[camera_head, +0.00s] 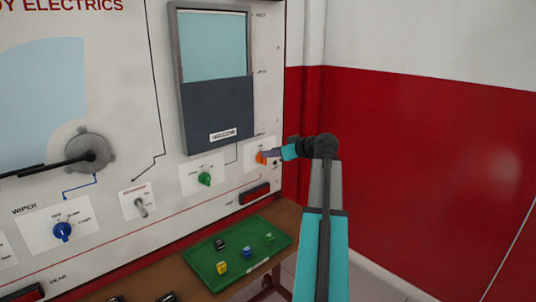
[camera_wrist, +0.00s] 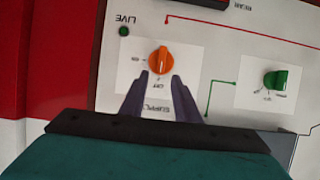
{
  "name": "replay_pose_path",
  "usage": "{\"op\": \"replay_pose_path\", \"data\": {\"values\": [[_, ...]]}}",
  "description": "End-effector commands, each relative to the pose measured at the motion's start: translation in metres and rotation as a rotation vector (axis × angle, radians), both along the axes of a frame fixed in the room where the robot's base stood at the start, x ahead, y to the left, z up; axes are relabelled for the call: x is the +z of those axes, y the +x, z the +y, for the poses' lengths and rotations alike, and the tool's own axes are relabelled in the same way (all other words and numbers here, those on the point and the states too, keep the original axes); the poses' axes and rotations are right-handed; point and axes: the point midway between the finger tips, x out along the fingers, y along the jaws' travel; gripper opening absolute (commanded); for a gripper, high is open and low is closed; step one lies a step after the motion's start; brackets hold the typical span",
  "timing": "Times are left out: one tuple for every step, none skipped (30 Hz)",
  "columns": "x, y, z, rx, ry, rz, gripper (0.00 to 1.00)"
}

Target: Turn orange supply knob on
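The orange supply knob (camera_wrist: 159,60) is on a white plate on the panel, upside down in the wrist view. Its long side lies roughly in line with the OFF mark; the ON mark is to the picture's left. In the head view the orange knob (camera_head: 261,157) is at the panel's right edge, partly covered by my gripper (camera_head: 277,153). My gripper (camera_wrist: 161,77) is open, its two dark fingertips apart near the knob's OFF side. I cannot tell whether they touch it. The LIVE lamp (camera_wrist: 123,31) is dark green and looks unlit.
A green knob (camera_head: 205,179) sits left of the orange one. A blue wiper knob (camera_head: 62,231) and a grey lever (camera_head: 140,207) are further left. A green tray (camera_head: 205,268) with several small blocks lies below. A red and white wall (camera_head: 420,150) stands to the right.

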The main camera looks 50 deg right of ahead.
Motion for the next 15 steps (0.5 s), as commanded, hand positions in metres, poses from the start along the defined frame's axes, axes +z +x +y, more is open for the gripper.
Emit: {"op": "replay_pose_path", "data": {"values": [[-0.003, 0.007, -0.001, 0.002, 0.001, 0.001, 0.29], [-0.004, 0.010, -0.001, 0.002, 0.001, 0.002, 0.29], [-0.006, 0.014, -0.001, 0.002, 0.001, 0.001, 0.29], [-0.007, 0.016, -0.002, 0.001, 0.001, 0.001, 0.29], [-0.007, 0.018, -0.002, 0.000, 0.000, 0.001, 0.29], [-0.008, 0.020, -0.002, 0.000, 0.000, 0.001, 0.29], [-0.009, 0.022, -0.002, 0.000, 0.000, 0.000, 0.29], [-0.009, 0.023, -0.002, 0.000, 0.000, 0.000, 0.29], [-0.010, 0.024, -0.002, 0.000, 0.000, 0.000, 0.29], [-0.010, 0.025, -0.002, 0.000, 0.000, 0.000, 0.29], [-0.011, 0.025, -0.002, 0.000, 0.000, 0.000, 0.29], [-0.011, 0.026, -0.002, 0.000, 0.000, 0.000, 0.29], [-0.011, 0.026, -0.002, 0.000, 0.000, 0.000, 0.29], [-0.011, 0.025, -0.002, 0.000, 0.000, 0.000, 0.29], [-0.011, 0.025, -0.002, 0.000, 0.000, 0.000, 0.29]]}}
